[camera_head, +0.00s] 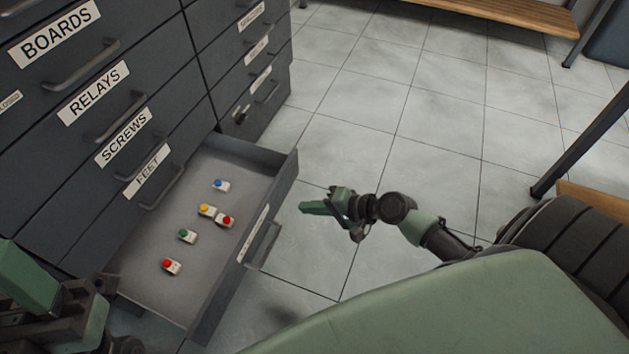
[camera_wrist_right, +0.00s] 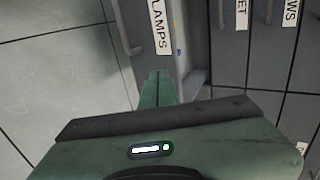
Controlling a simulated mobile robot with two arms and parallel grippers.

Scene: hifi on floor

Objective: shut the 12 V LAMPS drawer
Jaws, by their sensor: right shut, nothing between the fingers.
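The 12 V LAMPS drawer (camera_head: 150,238) is the bottom drawer of the dark cabinet and is pulled well out. Its front carries a white label (camera_head: 254,233) and a bar handle (camera_head: 264,246). In the right wrist view the label (camera_wrist_right: 158,27) reads LAMPS. My right gripper (camera_head: 304,208) is shut and empty, in front of the drawer front, with its fingers pointing toward it. In the right wrist view the closed fingertips (camera_wrist_right: 157,76) overlap the drawer front; contact cannot be told. My left gripper (camera_head: 45,290) shows only partly at the lower left, and its fingers are unclear.
Several small blocks with coloured buttons (camera_head: 187,236) lie in the drawer. Closed drawers labelled BOARDS, RELAYS, SCREWS (camera_head: 124,137) and FEET are above it. A second cabinet column (camera_head: 262,118) stands behind. Tiled floor (camera_head: 400,160) is clear; a bench leg (camera_head: 580,150) stands at right.

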